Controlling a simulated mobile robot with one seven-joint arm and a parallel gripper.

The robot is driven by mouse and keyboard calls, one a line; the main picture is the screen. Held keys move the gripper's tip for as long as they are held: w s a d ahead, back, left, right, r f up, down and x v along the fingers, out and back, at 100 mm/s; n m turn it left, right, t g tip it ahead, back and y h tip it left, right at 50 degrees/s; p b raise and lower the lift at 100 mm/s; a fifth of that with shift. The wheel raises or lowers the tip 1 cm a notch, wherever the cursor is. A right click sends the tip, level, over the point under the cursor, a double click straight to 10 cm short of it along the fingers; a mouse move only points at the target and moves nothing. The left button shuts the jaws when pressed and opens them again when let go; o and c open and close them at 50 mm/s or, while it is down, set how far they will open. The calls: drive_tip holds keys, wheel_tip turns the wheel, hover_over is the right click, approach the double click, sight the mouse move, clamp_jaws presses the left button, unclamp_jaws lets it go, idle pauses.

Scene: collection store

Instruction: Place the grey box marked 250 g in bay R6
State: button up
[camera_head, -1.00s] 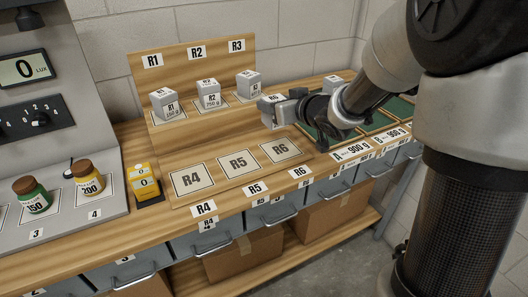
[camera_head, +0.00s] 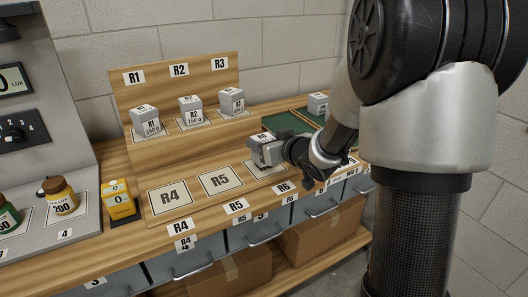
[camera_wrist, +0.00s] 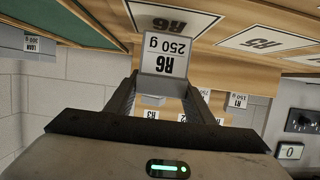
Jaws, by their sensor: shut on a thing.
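The grey box marked R6 and 250 g (camera_wrist: 165,62) is between the fingers of my gripper (camera_wrist: 163,92) in the wrist view, its label facing the camera upside down. In the head view my gripper (camera_head: 276,150) holds the box (camera_head: 262,141) at bay R6, on the lower step of the wooden rack. The bay R6 card (camera_head: 262,171) is partly hidden by the box and gripper; it also shows in the wrist view (camera_wrist: 172,20). I cannot tell whether the box touches the card.
Bays R4 (camera_head: 170,195) and R5 (camera_head: 220,181) are empty. Grey boxes R1 (camera_head: 145,121), R2 (camera_head: 191,110) and R3 (camera_head: 232,101) stand on the upper step. A yellow device (camera_head: 118,200) is left of the rack. Green trays (camera_head: 283,123) lie behind my gripper.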

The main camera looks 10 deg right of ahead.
drive_tip(key=shift+f, duration=0.75)
drive_tip(key=shift+f, duration=0.15)
drive_tip(key=o, duration=1.2)
drive_tip(key=shift+f, duration=0.1)
drive_tip(key=shift+o, duration=0.2)
drive_tip(key=shift+s+r, duration=0.1)
drive_tip(key=shift+r, duration=0.2)
drive_tip(key=p+v, duration=0.3)
drive_tip(key=v, duration=0.8)
drive_tip(key=shift+s, duration=0.3)
